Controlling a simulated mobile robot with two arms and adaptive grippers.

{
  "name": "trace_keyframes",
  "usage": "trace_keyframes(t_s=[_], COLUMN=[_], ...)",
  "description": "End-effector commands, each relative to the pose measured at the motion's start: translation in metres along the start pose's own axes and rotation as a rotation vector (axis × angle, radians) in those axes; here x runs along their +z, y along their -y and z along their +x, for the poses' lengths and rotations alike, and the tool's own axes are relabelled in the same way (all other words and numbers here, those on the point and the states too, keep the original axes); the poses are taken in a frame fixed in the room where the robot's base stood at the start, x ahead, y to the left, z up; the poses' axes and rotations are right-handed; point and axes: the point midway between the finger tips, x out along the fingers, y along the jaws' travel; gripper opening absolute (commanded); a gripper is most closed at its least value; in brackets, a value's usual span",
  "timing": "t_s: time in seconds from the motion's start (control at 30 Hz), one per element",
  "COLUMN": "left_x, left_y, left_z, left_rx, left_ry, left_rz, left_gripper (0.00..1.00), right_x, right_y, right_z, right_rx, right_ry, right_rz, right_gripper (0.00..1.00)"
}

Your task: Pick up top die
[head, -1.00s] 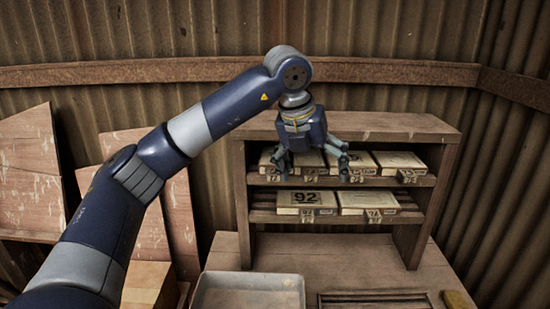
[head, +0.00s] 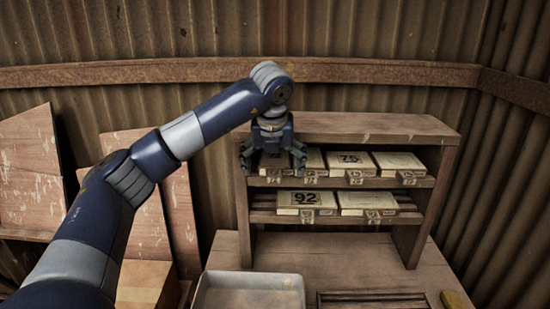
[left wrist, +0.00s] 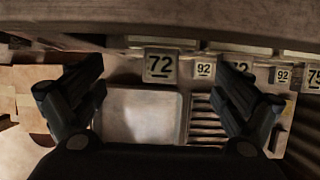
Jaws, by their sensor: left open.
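Several pale, flat dies lie on the upper shelf of a wooden rack. One die marked 75 (head: 350,159) and one with no readable mark (head: 399,161) show clearly there; the leftmost die is partly hidden behind my left gripper. My left gripper (head: 273,163) is open, pointing down in front of the upper shelf's left end, with nothing visible between its fingers. In the left wrist view its fingers (left wrist: 163,80) spread on either side of a tag reading 72 (left wrist: 159,66). My right gripper is not in view.
The lower shelf holds a die marked 92 (head: 306,198) and another die (head: 367,201). The wooden rack (head: 243,215) has its top board just behind my left gripper. A grey tray (head: 202,292) and slatted frame (head: 372,300) are on the bench below. Boards lean at left.

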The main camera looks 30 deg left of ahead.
Motion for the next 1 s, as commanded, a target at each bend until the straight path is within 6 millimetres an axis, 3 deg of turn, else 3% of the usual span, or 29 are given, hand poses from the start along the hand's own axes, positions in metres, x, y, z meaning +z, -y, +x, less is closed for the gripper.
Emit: trace_keyframes(t_s=[0.2,0.4,0.43,0.7,1.0], left_x=[0.000,0.000,0.000,0.000,0.001], left_y=[0.000,0.000,0.000,0.000,0.000], left_z=[0.021,0.023,0.023,0.023,0.021], left_rx=[0.000,-0.001,-0.001,-0.001,-0.002], left_ry=[-0.001,0.000,0.000,0.000,0.002], left_rz=[0.000,0.000,0.000,0.000,-0.001], left_gripper=[0.93,0.93,0.91,0.32,0.32], right_x=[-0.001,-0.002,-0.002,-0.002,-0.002], right_y=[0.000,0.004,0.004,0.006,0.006], right_z=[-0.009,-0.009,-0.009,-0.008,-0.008], right_rx=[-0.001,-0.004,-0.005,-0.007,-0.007], right_ry=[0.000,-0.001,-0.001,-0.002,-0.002], right_rz=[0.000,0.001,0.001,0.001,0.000], right_gripper=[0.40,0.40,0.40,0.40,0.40])
